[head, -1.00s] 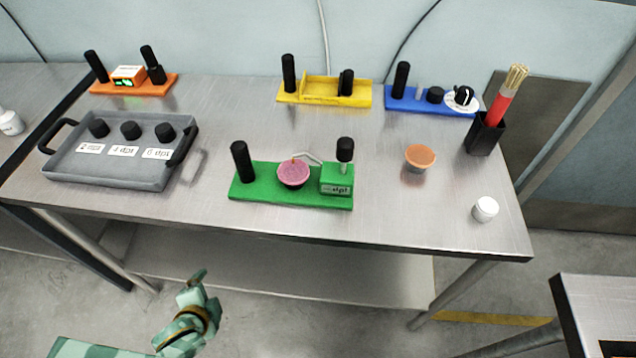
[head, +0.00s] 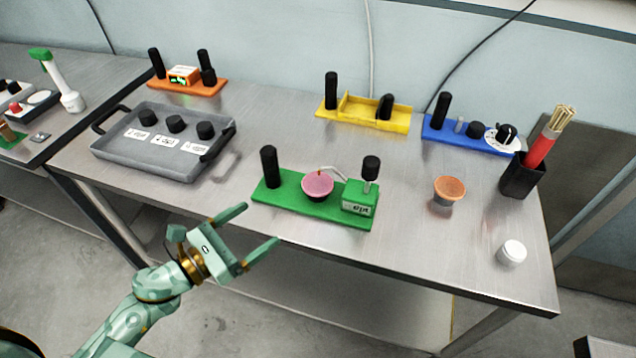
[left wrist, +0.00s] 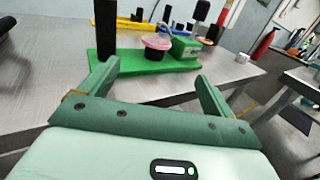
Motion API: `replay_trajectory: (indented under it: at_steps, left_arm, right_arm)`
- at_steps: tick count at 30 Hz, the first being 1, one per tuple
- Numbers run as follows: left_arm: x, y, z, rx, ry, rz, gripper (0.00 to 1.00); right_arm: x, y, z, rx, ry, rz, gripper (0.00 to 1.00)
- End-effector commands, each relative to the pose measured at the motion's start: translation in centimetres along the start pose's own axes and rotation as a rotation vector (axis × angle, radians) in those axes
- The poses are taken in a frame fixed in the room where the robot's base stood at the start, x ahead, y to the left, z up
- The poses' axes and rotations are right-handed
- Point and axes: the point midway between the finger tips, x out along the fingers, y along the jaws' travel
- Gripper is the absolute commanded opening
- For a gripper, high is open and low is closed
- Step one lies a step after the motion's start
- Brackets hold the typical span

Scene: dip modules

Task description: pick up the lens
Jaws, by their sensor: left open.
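I cannot tell for sure which thing is the lens. The grey tray (head: 150,165) at the left holds three black round pieces (head: 176,123) behind white labels that seem to read "dpt". The green module (head: 290,198) at the table's front carries a black post, a pink round dish (head: 318,184) and a small labelled box (head: 358,198). My left gripper (head: 260,227) is open and empty at the front edge, left of and nearer than the green module. The left wrist view shows the green module (left wrist: 150,66) ahead, beyond the open fingers. My right gripper is not in view.
An orange module (head: 190,88), a yellow module (head: 365,118) and a blue module (head: 465,138) stand along the back. An orange-topped cup (head: 449,190), a white jar (head: 512,252) and a black holder (head: 520,178) stand at the right. Bare table lies between tray and green module.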

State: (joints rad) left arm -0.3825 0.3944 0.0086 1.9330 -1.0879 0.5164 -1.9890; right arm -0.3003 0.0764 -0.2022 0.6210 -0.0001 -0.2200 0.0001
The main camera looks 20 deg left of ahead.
Motion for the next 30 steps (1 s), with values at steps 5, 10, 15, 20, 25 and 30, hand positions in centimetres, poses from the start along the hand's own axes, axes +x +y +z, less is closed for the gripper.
replay_trajectory:
  at_steps: [5, 10, 15, 20, 25, 30]
  left_arm:
    - [4.2, 0.1, 0.4, 0.001, -0.005, -0.001, 0.89]
    - [8.1, 0.1, 0.2, -0.001, -0.003, 0.002, 0.89]
    - [10.0, 0.1, 0.1, -0.002, -0.001, 0.002, 0.89]
    - [11.6, 0.3, -0.3, -0.003, -0.002, 0.003, 0.89]
    - [14.4, 0.6, -0.6, -0.004, -0.002, 0.002, 0.89]
    - [15.4, 0.5, -0.6, -0.004, 0.000, 0.001, 0.89]
  right_arm:
    - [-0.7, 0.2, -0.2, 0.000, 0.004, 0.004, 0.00]
    - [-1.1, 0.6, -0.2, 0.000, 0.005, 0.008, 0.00]
    - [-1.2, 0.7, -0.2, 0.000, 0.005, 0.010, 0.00]
    - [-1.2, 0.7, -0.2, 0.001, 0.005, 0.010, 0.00]
    - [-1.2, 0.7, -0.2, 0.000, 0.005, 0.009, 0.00]
    - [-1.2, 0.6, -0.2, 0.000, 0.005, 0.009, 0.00]
